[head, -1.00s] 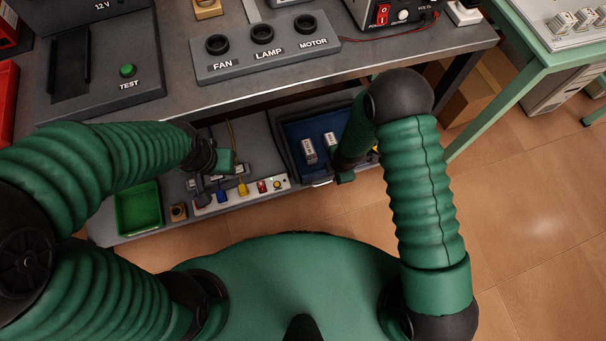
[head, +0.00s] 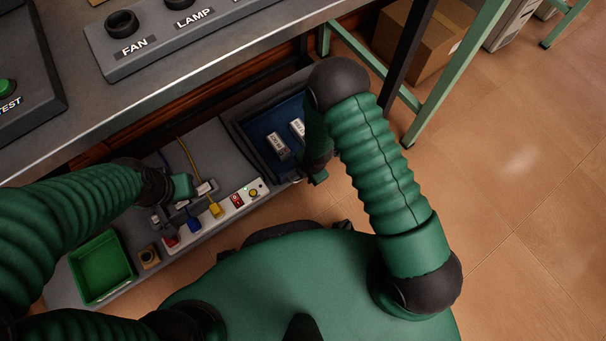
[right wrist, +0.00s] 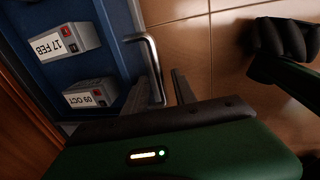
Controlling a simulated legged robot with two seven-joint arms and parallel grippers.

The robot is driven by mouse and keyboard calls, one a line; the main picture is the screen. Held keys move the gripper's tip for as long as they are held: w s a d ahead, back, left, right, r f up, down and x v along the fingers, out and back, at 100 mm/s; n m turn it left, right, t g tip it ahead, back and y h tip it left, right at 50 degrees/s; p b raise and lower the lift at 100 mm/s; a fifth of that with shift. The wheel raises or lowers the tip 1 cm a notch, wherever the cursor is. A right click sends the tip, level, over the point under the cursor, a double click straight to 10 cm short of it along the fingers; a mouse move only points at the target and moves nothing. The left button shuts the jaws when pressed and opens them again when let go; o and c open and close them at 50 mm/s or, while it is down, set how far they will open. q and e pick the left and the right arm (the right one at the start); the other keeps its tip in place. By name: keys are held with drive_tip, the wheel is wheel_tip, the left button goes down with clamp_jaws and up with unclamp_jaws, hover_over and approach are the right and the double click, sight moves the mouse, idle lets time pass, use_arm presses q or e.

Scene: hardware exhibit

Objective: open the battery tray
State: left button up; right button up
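The battery tray (head: 258,127) is blue with a grey rim and sits on the low shelf under the bench. White battery blocks lie in it; in the right wrist view two of them (right wrist: 66,42) are labelled 17 FEB and 09 OCT. A bent silver handle (right wrist: 152,60) stands out from the tray's front edge. My right gripper (right wrist: 168,82) is open, its two fingers apart with the handle's near end between them, closer to the left finger. Contact cannot be told. My left gripper (head: 198,191) is over the shelf by the plugs, its fingers too small to read.
A green bin (head: 101,268) and a strip with coloured plugs (head: 238,200) sit on the low shelf, left of the tray. The bench top (head: 160,101) overhangs the shelf. A cardboard box (head: 428,42) and a green table leg (head: 440,80) stand right.

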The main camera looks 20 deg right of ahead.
drive_tip(key=shift+a, duration=0.15)
clamp_jaws()
idle(1.4)
